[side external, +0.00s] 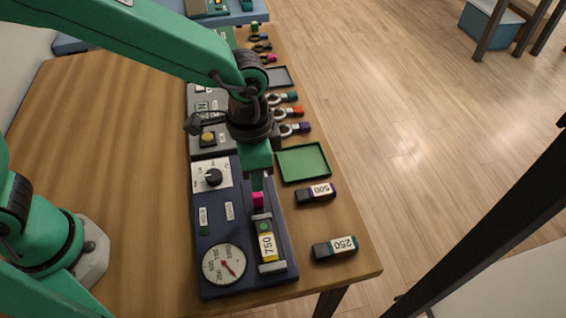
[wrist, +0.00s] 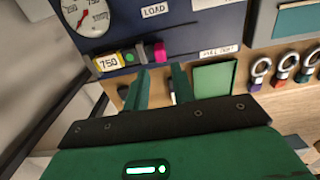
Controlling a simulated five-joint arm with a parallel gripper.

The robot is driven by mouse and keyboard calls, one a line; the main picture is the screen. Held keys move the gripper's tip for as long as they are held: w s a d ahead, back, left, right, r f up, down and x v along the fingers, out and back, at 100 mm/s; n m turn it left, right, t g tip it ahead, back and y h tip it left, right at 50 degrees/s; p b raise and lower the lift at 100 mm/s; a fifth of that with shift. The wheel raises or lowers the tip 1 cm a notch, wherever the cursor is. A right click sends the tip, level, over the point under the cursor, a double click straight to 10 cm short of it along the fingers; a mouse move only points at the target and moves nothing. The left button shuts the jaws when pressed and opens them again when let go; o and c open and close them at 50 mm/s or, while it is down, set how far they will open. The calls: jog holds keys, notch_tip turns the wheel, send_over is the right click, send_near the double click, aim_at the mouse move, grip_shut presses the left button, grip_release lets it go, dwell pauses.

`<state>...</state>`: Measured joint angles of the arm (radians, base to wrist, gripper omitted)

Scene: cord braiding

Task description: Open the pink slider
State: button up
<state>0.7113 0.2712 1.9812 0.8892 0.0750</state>
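The pink slider (side external: 258,201) is a small block on the dark blue panel (side external: 212,274), just above the 750 block (side external: 267,247) in the side view. In the wrist view the pink slider (wrist: 159,52) shows just beyond the fingertips, about level with the gap between them. My gripper (wrist: 160,72) is open, with two green fingers apart and nothing held between them. In the side view my gripper (side external: 258,178) hangs over the panel close to the slider, and its wrist hides part of the panel. I cannot tell whether a finger touches the slider.
The panel carries a round dial gauge (side external: 224,265) and a black knob (side external: 213,177). To its right lie a green tray (side external: 303,163), a 500 block (side external: 316,193) and a 250 block (side external: 335,247). Several ringed plugs (side external: 291,129) lie farther back. The wooden table is clear to the left.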

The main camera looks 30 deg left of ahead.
aim_at(257, 194)
jog(key=shift+f, duration=3.75)
grip_shut()
